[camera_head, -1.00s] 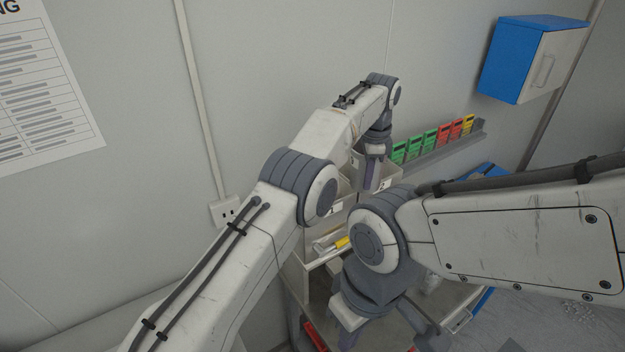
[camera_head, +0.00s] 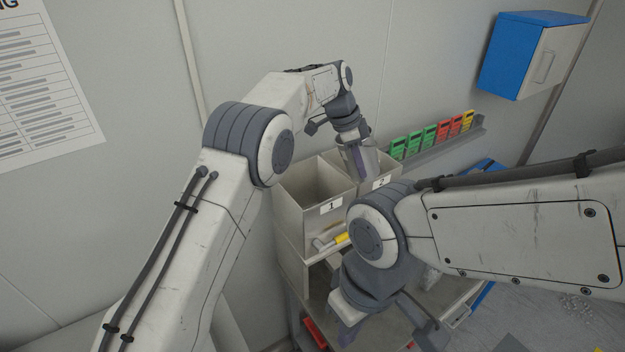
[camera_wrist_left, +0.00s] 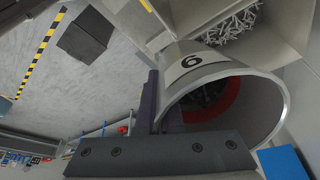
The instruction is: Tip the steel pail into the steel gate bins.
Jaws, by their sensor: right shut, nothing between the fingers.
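The steel pail (camera_head: 363,164) hangs at my left gripper (camera_head: 354,150), over the bin marked 2, and looks tilted. In the left wrist view the pail (camera_wrist_left: 192,62) carries a number reading 6 or 9; a red ring and dark contents show inside its mouth. My left gripper (camera_wrist_left: 158,105) is shut on its rim. Grey open bins stand below: one marked 1 (camera_head: 290,212) looks empty where visible, and one marked 2 (camera_head: 379,182) is partly hidden by the pail. My right gripper (camera_head: 428,334) is shut and empty, low in front of the bench.
In the left wrist view a bin at the top holds many metal fasteners (camera_wrist_left: 232,22). Green, red and yellow cards (camera_head: 430,136) stand on a wall ledge right of the bins. A blue cabinet (camera_head: 510,58) hangs at upper right. A yellow-handled tool (camera_head: 340,239) lies below bin 1.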

